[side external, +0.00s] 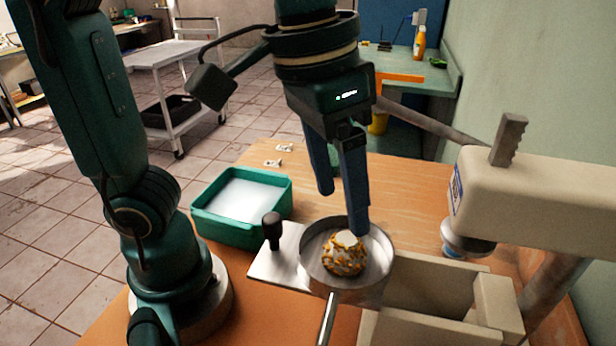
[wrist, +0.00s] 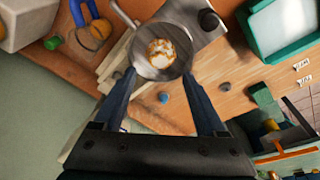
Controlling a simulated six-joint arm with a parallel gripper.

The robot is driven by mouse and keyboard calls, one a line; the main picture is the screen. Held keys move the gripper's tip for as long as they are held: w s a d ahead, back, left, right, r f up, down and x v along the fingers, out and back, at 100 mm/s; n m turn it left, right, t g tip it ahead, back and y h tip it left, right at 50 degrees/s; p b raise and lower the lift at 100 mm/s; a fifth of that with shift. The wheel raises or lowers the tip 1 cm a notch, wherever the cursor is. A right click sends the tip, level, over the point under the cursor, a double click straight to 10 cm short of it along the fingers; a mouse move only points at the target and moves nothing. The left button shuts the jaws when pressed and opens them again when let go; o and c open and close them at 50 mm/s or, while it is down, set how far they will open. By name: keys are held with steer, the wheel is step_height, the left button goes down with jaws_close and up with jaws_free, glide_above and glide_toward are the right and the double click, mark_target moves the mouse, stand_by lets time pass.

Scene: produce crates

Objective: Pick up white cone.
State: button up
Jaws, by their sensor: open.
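A white, rounded, cone-like piece (side external: 344,256) with orange-brown patches sits in a round metal pan (side external: 312,279). The wrist view shows the piece (wrist: 161,52) from above, inside the pan (wrist: 143,70). My gripper (side external: 342,212) is open and empty, pointing down above the pan. In the side view its nearer fingertip is close over the pan's back rim. In the wrist view my gripper's fingertips (wrist: 159,75) are spread to either side of the pan's lower part in the picture. No contact with the piece is visible.
A green tray (side external: 226,228) with a white inside stands left of the pan. A black knob (side external: 271,226) rises beside the pan. A beige machine (side external: 535,203) and beige bins (side external: 430,285) stand at right. Small loose items, including a green one (wrist: 52,43), lie on the table.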

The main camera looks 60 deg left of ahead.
mark_target(346, 238)
steer(key=shift+w+d+f+m+g+y, duration=0.15)
steer(key=shift+f+m, duration=0.15)
steer(key=shift+f, duration=0.3)
steer(key=shift+w+f+m+g+y, duration=0.15)
steer(key=shift+f+m, duration=0.15)
steer(key=shift+f, duration=0.3)
steer(key=shift+w+f, duration=0.15)
steer(key=shift+f, duration=1.05)
steer(key=shift+w+f, duration=0.15)
steer(key=shift+f, duration=1)
jaws_close()
